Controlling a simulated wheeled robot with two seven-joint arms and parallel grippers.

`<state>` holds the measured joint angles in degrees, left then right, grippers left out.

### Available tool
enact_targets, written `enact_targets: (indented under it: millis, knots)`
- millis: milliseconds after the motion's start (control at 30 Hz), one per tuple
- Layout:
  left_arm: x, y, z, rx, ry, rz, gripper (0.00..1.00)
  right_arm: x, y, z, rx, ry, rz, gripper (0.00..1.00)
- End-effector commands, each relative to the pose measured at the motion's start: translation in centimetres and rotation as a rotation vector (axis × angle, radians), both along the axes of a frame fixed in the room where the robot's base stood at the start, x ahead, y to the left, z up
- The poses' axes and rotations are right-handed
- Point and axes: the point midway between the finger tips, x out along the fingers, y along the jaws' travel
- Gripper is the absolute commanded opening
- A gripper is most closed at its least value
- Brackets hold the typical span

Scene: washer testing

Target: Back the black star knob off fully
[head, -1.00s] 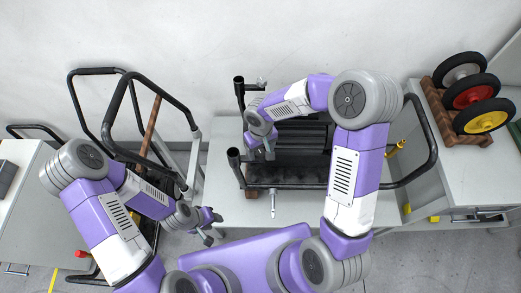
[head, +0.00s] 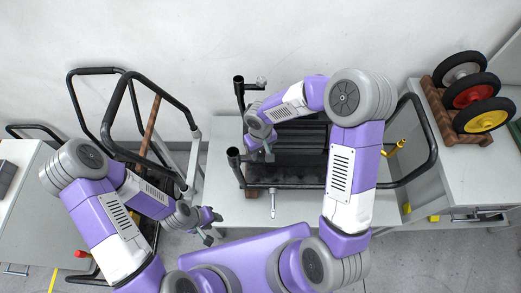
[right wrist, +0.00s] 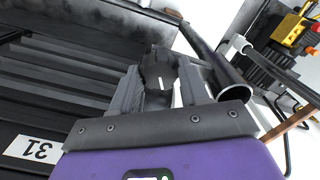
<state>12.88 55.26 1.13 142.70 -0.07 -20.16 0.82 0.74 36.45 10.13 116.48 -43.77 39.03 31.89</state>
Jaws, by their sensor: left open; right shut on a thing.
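My right gripper (right wrist: 162,88) is shut on a dark knob (right wrist: 158,66) in the right wrist view. The fingers cover most of the knob, so its star shape and thread are hard to make out. In the head view my right gripper (head: 266,152) is at the left side of the black frame (head: 300,185) on the table, and the knob there is too small and hidden to tell. My left gripper (head: 213,228) is open and empty, in front of the table's left edge, apart from the frame.
A black tube with an open end (right wrist: 232,88) runs close beside my right gripper. A folded hand truck (head: 150,100) stands left of the table. A wooden rack with coloured wheels (head: 470,95) sits on the right bench. A metal tool (head: 273,205) projects at the table front.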

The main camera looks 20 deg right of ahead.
Motion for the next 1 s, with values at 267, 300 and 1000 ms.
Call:
enact_targets:
  millis: [267,300,1000]
  knots:
    - [0.00,0.00,-0.15,0.000,0.000,0.000,0.43,0.02,0.03,0.01,-0.001,-0.001,0.098,0.14]
    - [0.00,0.00,-0.18,0.000,0.000,0.000,0.43,0.03,0.03,0.01,-0.001,-0.001,0.124,0.14]
    - [0.00,0.00,0.05,0.000,0.000,0.000,0.43,-0.01,0.08,0.11,-0.001,-0.001,0.756,0.14]
